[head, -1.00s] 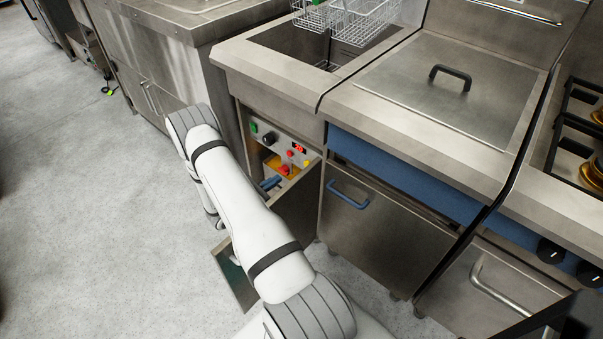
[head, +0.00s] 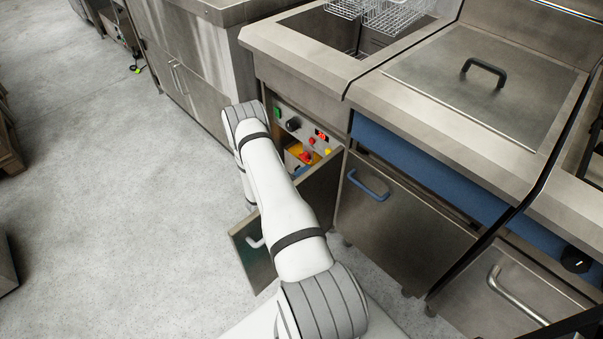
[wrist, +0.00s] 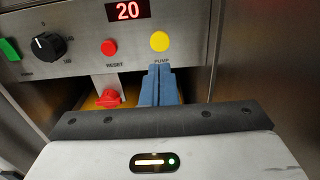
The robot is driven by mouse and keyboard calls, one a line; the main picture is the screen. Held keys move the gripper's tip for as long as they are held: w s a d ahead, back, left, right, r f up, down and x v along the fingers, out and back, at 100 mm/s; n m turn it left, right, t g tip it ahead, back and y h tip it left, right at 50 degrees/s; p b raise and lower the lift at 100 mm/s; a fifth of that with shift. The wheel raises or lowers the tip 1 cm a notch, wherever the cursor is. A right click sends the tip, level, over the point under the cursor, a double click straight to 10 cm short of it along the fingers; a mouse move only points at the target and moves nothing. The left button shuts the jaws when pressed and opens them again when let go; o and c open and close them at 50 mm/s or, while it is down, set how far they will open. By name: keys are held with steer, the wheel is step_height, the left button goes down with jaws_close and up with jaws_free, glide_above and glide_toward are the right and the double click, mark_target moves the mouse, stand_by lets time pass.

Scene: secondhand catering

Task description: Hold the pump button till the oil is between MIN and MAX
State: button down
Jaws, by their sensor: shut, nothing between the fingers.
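The yellow PUMP button (wrist: 160,41) is on the steel control panel (wrist: 75,50) in the wrist view, and also shows in the head view (head: 327,152). My gripper (wrist: 160,70) has its blue fingers together and empty. Their tips are just below the button, over the PUMP label; I cannot tell whether they touch the panel. The button's face is uncovered. The fryer vat (head: 330,45) is at the top of the head view, but no oil level or MIN and MAX marks can be made out.
The panel has a red display (wrist: 128,10) reading 20, a red RESET button (wrist: 109,47), a black knob (wrist: 48,46) and a green switch (wrist: 9,49). A red handle (wrist: 108,98) sits below RESET. An open cabinet door (head: 318,190) stands beside my arm.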

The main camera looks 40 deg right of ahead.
steer(key=d, duration=0.9)
steer(key=shift+w, duration=0.35)
steer(key=shift+d, duration=0.15)
